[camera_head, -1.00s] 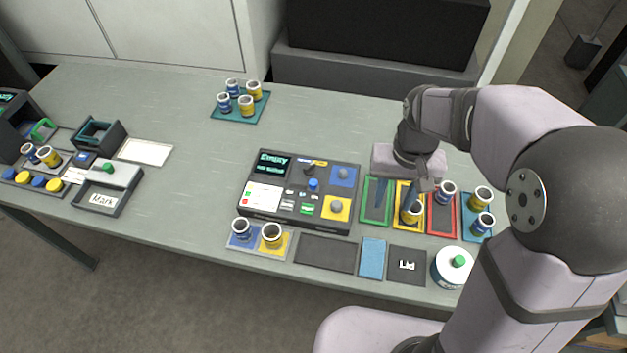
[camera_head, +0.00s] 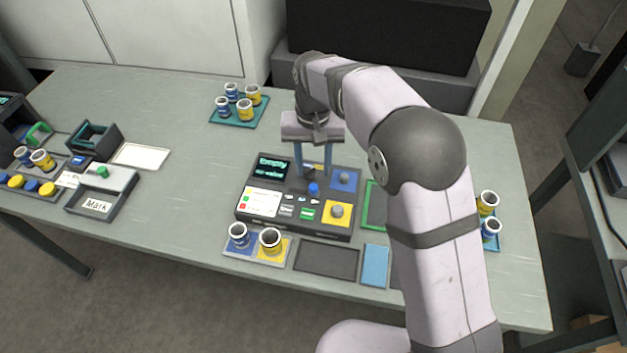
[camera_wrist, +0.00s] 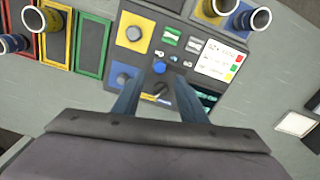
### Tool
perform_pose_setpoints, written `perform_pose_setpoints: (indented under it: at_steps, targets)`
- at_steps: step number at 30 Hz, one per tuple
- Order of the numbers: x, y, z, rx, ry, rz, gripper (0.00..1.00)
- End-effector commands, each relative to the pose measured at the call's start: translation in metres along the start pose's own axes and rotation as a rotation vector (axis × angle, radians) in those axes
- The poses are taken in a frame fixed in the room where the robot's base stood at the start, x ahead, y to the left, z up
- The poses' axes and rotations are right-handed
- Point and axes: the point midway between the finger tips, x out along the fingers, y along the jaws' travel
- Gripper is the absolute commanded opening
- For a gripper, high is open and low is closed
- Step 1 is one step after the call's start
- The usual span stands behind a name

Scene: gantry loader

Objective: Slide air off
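The control panel (camera_head: 285,222) lies in the middle of the table, its display (camera_head: 272,166) reading "Empty". A small dark lever (camera_wrist: 161,89) shows near a yellow-marked label (camera_wrist: 148,98) on the panel in the wrist view. A blue knob (camera_head: 313,188) sits next to it and also shows in the wrist view (camera_wrist: 159,67). My gripper (camera_head: 313,175) is over the back of the panel, pointing down, fingers apart and empty. In the wrist view its fingers (camera_wrist: 157,85) stand either side of the dark lever. I cannot tell whether they touch the panel.
A blue and a yellow cup (camera_head: 270,240) stand on a two-coloured tray in front of the panel. A teal tray (camera_head: 262,116) with several cups stands behind it. Coloured frames (camera_wrist: 92,45) lie beside the panel. A grey device (camera_head: 98,190) stands at left.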

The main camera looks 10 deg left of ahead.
Motion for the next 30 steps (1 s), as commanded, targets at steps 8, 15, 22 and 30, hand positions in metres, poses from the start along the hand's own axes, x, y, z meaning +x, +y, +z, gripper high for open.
perform_pose_setpoints:
  at_steps: [8, 15, 22, 30]
  targets:
    - [0.033, 0.001, 0.002, 0.000, -0.005, 0.002, 0.39]
    - [0.059, 0.001, 0.001, 0.000, -0.004, 0.001, 0.39]
    - [0.066, 0.001, 0.001, 0.000, 0.000, 0.000, 0.39]
    - [0.066, 0.001, 0.001, 0.000, 0.000, 0.000, 0.17]
